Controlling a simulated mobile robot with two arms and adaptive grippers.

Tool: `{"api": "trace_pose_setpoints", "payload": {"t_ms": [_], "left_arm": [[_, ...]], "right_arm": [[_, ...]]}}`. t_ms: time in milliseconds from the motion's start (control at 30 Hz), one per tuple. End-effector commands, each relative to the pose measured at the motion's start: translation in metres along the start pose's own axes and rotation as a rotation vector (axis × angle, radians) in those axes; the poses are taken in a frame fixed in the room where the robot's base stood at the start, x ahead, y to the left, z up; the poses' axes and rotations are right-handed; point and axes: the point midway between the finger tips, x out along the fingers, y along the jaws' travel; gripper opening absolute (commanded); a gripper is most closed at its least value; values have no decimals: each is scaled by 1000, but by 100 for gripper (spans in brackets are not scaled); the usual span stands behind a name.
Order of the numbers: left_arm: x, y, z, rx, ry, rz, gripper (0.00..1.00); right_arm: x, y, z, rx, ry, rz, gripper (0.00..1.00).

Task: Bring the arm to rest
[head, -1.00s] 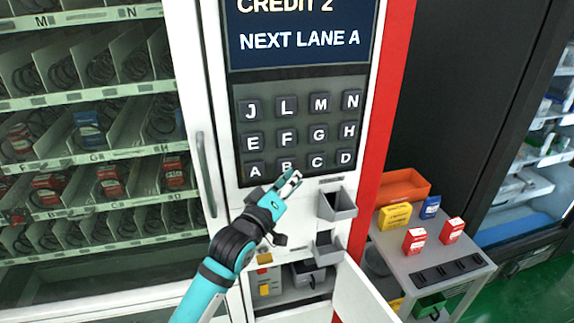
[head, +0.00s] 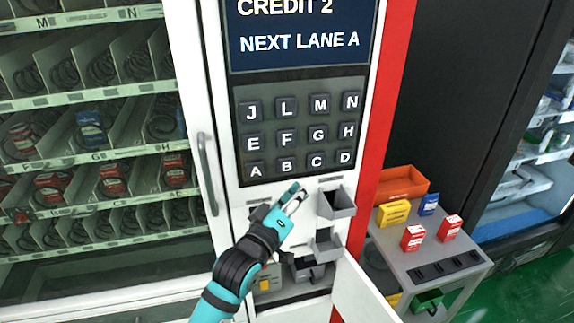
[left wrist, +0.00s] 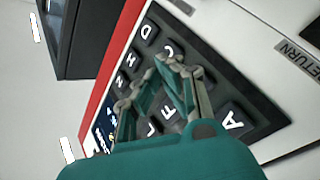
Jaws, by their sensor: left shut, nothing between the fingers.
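My left gripper (head: 296,196) is shut and empty in the head view. It is in front of the vending machine's white panel, just below the bottom row of the keypad (head: 300,136). In the left wrist view its fingers (left wrist: 172,68) come together at the tips, with the keypad (left wrist: 222,80) behind them. The screen (head: 300,40) above the keypad reads "CREDIT 2" and "NEXT LANE A". My right gripper is not seen.
Two grey trays (head: 337,203) stick out of the panel right of my gripper. An open white door (head: 362,290) is below. A grey cart (head: 425,262) with red, yellow and blue boxes and an orange bin (head: 402,184) stands at the right. Glass-fronted shelves (head: 90,155) are at the left.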

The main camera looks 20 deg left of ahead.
Motion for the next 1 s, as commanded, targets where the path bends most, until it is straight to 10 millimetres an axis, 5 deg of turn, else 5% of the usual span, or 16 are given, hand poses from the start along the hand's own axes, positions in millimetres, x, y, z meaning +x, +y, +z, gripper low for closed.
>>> {"api": "trace_pose_setpoints", "payload": {"t_ms": [667, 767, 1000], "left_arm": [[1, -11, 8, 9, -13, -18, 0], [3, -43, 33, 41, -53, -72, 0], [-20, -179, 143, 194, -254, -284, 0]], "right_arm": [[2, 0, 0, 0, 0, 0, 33], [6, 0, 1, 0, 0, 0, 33], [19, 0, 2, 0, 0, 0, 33]]}}
